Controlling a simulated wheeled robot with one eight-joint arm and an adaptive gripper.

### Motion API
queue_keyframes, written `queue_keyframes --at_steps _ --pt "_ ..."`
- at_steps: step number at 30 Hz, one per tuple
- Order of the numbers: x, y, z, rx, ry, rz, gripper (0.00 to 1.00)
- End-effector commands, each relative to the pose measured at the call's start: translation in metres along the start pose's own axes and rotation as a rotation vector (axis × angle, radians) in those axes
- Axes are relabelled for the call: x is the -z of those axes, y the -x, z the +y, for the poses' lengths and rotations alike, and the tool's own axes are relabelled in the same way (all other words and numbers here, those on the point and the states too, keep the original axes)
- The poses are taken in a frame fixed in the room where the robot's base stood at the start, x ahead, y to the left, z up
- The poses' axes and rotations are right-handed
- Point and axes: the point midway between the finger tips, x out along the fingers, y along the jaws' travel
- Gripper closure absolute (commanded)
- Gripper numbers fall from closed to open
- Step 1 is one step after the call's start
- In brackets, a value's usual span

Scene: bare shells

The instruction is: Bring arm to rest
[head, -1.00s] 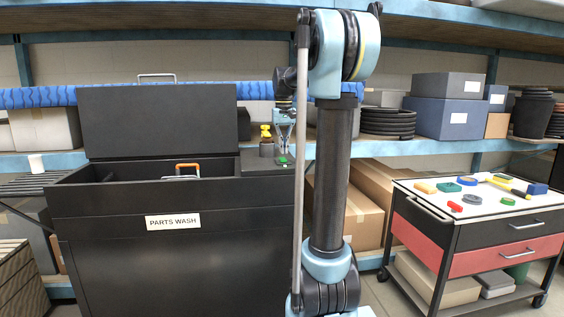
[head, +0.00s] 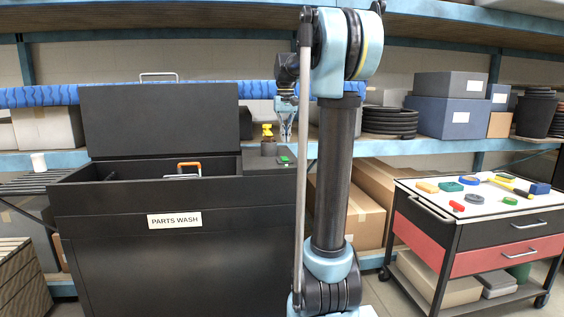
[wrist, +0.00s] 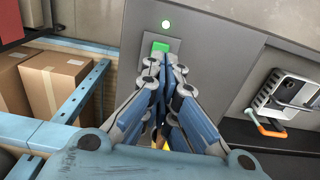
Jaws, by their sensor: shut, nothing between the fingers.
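My gripper (head: 286,139) is shut and empty, above the right-hand ledge of the black parts washer (head: 180,250). It hangs below my folded arm, which stands up in the middle of the head view. In the wrist view the closed blue-grey fingers (wrist: 163,72) point toward a green button (wrist: 160,47) on a grey plate and partly cover the plate. A small lamp (wrist: 166,23) glows beyond it. The button also shows in the head view (head: 284,160), below the fingertips, with a gap between.
A yellow-topped fitting (head: 267,133) stands on the ledge close left of my gripper. The washer's lid (head: 160,120) is up, and an orange-handled item (head: 188,167) shows in its basin. Shelving with boxes (head: 449,116) lies behind. A tool cart (head: 480,220) stands at right.

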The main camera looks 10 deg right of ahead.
Motion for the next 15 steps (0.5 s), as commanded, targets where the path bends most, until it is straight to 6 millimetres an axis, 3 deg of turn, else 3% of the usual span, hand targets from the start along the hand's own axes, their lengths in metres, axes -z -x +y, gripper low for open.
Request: queue_keyframes --at_steps 5,15 --pt "-0.014 -0.005 0.000 0.000 0.001 0.006 1.00" --pt "-0.095 -0.044 0.000 -0.001 0.005 0.047 1.00"
